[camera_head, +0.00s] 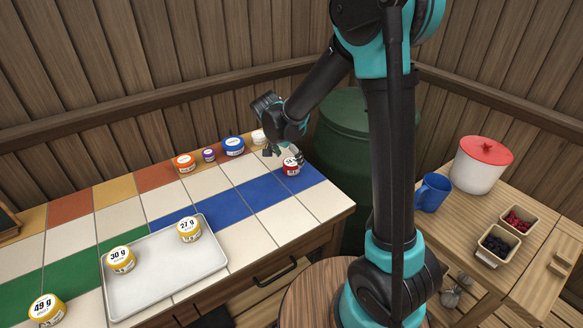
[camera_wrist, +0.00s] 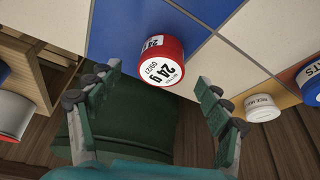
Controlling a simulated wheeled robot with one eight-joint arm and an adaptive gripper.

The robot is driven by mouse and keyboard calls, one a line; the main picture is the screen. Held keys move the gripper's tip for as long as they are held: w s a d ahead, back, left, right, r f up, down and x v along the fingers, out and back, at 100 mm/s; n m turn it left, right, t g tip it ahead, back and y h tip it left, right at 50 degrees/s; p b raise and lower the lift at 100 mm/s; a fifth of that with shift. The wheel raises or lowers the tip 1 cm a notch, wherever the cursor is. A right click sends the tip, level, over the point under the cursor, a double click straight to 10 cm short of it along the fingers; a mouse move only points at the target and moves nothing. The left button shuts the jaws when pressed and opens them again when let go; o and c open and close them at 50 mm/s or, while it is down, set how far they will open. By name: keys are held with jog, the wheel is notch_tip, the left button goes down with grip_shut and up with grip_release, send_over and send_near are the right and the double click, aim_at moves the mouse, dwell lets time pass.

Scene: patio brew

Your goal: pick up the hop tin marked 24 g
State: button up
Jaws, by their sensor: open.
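The hop tin marked 24 g (camera_wrist: 160,62) is red with a white label on its lid. In the wrist view it sits on a blue tile, ahead of and between my open fingers, not touched by them. In the head view the red tin (camera_head: 291,167) stands near the counter's right end, its label too small to read. My gripper (camera_head: 284,152) is just above and behind it in that view, and its open fingers (camera_wrist: 158,100) are empty in the wrist view.
Tins marked 30 g (camera_head: 121,260) and 27 g (camera_head: 189,229) stand on a white tray (camera_head: 165,285); one marked 49 g (camera_head: 47,309) is front left. Orange (camera_head: 185,163), purple (camera_head: 209,155), blue (camera_head: 233,147) and white (camera_head: 258,137) containers line the back. A green barrel (camera_head: 340,135) stands beyond the counter.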

aim_at(291, 162)
jog(key=x, duration=0.5)
jog(key=c, duration=1.2)
jog(key=shift+r, duration=0.1)
